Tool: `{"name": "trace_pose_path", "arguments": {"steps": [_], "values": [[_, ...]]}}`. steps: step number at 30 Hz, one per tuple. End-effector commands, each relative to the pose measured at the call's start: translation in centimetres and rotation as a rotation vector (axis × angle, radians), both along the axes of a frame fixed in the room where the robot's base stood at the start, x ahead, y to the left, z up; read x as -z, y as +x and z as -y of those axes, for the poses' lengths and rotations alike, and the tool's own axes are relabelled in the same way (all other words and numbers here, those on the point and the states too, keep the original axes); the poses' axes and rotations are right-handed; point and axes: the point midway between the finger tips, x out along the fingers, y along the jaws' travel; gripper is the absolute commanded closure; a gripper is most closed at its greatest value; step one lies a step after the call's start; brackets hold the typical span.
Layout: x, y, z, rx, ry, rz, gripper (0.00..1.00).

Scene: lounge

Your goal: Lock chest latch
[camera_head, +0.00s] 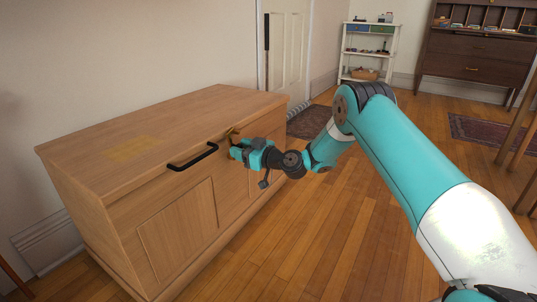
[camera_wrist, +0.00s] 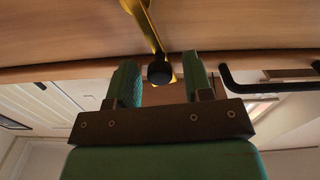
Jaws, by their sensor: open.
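The wooden chest (camera_head: 130,190) stands closed against the wall, its lid down. A brass latch (camera_head: 232,131) sits on its front near the lid edge, right of the black handle (camera_head: 192,158). In the wrist view the latch (camera_wrist: 145,25) is a yellow strip ending in a dark round knob (camera_wrist: 160,73). My gripper (camera_head: 235,149) is at the chest front just below the latch. In the wrist view my gripper (camera_wrist: 160,75) is open, with the knob between its two fingertips in the picture. I cannot tell whether a finger touches it. The gripper hides part of the latch in the head view.
The black handle also shows right of the fingers in the wrist view (camera_wrist: 262,87). Clear wooden floor (camera_head: 300,235) lies in front of the chest. A white shelf (camera_head: 368,50), a dark desk (camera_head: 475,55) and rugs are farther back.

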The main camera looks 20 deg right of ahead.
Motion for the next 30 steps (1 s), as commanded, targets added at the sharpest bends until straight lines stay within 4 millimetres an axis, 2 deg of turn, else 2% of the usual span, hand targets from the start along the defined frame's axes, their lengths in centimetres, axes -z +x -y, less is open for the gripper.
{"name": "trace_pose_path", "arguments": {"steps": [3, 11, 13, 15, 30], "values": [[-0.5, -2.3, 1.9, 0.004, 0.003, -0.006, 0.54], [-0.4, -7.1, 5.3, 0.005, 0.004, -0.006, 0.54], [0.6, -8.3, 6.2, 0.005, 0.002, -0.003, 0.54], [0.7, -9.5, 7.1, 0.005, 0.001, -0.002, 0.54], [0.2, -11.7, 8.5, 0.001, 0.000, 0.000, 0.54]]}}
